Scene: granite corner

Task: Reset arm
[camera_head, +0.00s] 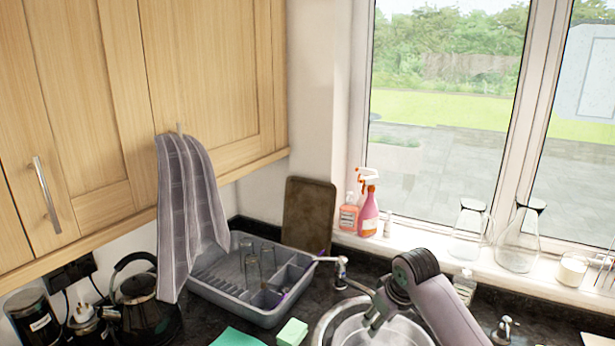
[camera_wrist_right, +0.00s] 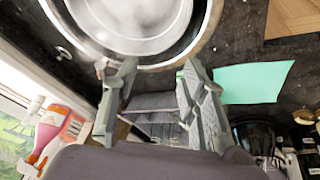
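My right gripper (camera_head: 372,308) comes in from the lower right and hangs above the round metal sink (camera_head: 385,335). In the right wrist view its two fingers (camera_wrist_right: 156,75) stand apart with nothing between them. The grey dish rack (camera_wrist_right: 155,103) shows beyond that gap. The sink also shows at the top of this view (camera_wrist_right: 152,64). My left gripper and left arm are in neither view.
The grey dish rack (camera_head: 213,291) holds glasses, left of the sink. A green sponge (camera_head: 292,332) and green cloth (camera_head: 237,338) lie in front. A towel (camera_head: 185,205) hangs from the cupboard. Bottles (camera_head: 368,215) and glass carafes (camera_head: 520,240) line the windowsill. A kettle (camera_head: 140,308) stands left.

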